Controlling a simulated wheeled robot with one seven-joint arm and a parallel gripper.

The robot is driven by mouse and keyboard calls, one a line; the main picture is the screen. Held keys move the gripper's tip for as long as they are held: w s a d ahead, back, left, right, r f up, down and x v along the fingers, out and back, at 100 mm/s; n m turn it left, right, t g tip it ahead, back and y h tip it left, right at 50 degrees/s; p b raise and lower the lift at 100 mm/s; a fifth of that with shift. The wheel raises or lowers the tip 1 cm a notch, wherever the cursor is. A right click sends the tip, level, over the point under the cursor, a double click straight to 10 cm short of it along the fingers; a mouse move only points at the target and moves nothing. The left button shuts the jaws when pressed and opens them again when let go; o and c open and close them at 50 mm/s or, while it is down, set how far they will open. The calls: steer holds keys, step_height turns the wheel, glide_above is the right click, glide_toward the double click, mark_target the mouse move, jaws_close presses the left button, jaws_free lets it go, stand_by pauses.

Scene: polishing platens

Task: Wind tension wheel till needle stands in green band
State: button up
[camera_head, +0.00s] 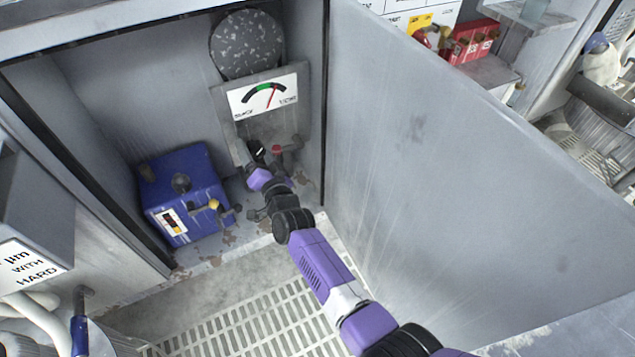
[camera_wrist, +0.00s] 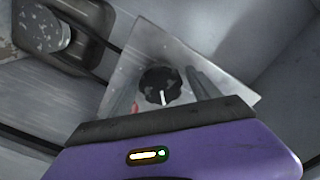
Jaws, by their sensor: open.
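The tension gauge (camera_head: 264,95) is a white plate with a green band and a red needle. The needle leans right of upright; its tip looks at or just right of the green's right end, too small to be sure. The tension wheel looks to be the black knob (camera_wrist: 160,84) with a white pointer line, on a grey plate. It also shows below the gauge in the head view (camera_head: 255,148). My gripper (camera_wrist: 164,76) is open, its fingers on either side of the knob in the wrist picture. Whether they touch it I cannot tell.
A red-topped handle (camera_head: 277,150) stands right of the knob. A blue box (camera_head: 184,194) with a yellow-knobbed lever sits at left. A speckled round disc (camera_head: 246,44) is above the gauge. The recess wall (camera_head: 430,150) is close on the right; a grated floor (camera_head: 260,325) lies below.

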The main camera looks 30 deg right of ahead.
steer(key=m+b, duration=0.1)
steer(key=m, duration=0.2)
steer(key=shift+f, duration=0.15)
steer(key=s+d+r+n+y+p, duration=0.1)
steer(key=s+r+n+p, duration=0.2)
steer(key=s, duration=0.6)
steer(key=s+d+r+n+p, duration=0.2)
steer(key=s+r+n+p, duration=0.2)
steer(key=s+r+p, duration=0.2)
steer(key=s+d+r+n+t+y+p, duration=0.1)
steer(key=s+r+n+p, duration=0.3)
steer(key=s+r, duration=0.4)
steer(key=shift+s+d+y+p, duration=0.3)
steer(key=shift+s+d, duration=0.15)
steer(key=shift+s, duration=2.4)
